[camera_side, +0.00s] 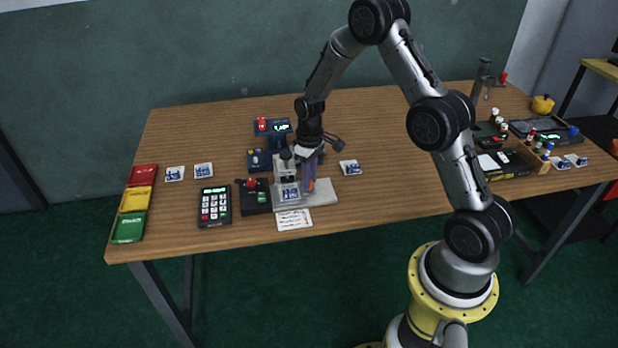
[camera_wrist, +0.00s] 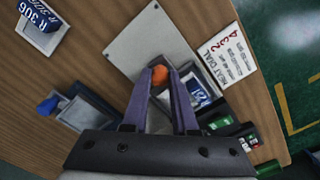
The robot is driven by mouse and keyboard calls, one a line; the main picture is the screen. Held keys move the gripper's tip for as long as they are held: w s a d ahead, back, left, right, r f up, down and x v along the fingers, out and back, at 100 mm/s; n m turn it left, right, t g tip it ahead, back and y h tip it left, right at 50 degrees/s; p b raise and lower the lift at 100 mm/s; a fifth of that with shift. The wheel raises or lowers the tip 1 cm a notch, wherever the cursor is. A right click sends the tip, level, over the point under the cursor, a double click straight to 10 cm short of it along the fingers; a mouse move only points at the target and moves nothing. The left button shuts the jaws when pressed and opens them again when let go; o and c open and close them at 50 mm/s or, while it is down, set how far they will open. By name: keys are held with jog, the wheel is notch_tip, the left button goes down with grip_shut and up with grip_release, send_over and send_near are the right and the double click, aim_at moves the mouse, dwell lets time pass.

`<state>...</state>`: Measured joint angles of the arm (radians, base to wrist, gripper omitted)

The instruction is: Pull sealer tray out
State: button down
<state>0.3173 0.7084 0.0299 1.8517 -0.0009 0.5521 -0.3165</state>
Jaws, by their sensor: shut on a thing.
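The sealer (camera_side: 287,172) is a small pale machine near the table's front edge, on a light grey plate (camera_side: 326,192). A blue-and-white label piece (camera_side: 290,193) sits at its front, and it also shows in the wrist view (camera_wrist: 202,93). An orange knob (camera_side: 311,185) stands over the plate, just right of the sealer. My gripper (camera_side: 309,184) points down there, and its purple fingers are closed around the orange knob (camera_wrist: 159,76) in the wrist view (camera_wrist: 162,84). The fingers hide part of the knob and what it joins to; I cannot make out the tray's outline.
A "next dial" card (camera_wrist: 227,54) lies at the plate's front. A black box with a red knob (camera_side: 254,195) and a keypad (camera_side: 214,206) stand left. A loose label tile (camera_side: 350,167) lies right. The table beyond it is clear up to the black trays (camera_side: 507,164).

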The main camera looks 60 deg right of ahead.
jog(key=s+d, duration=0.5)
jog(key=shift+s+d, duration=0.25)
jog(key=shift+d, duration=0.1)
jog(key=c, duration=0.7)
grip_release()
jog(key=shift+r, duration=0.1)
notch_tip(320, 180, up, 14)
jog(key=shift+f, duration=0.15)
jog(key=shift+a, duration=0.1)
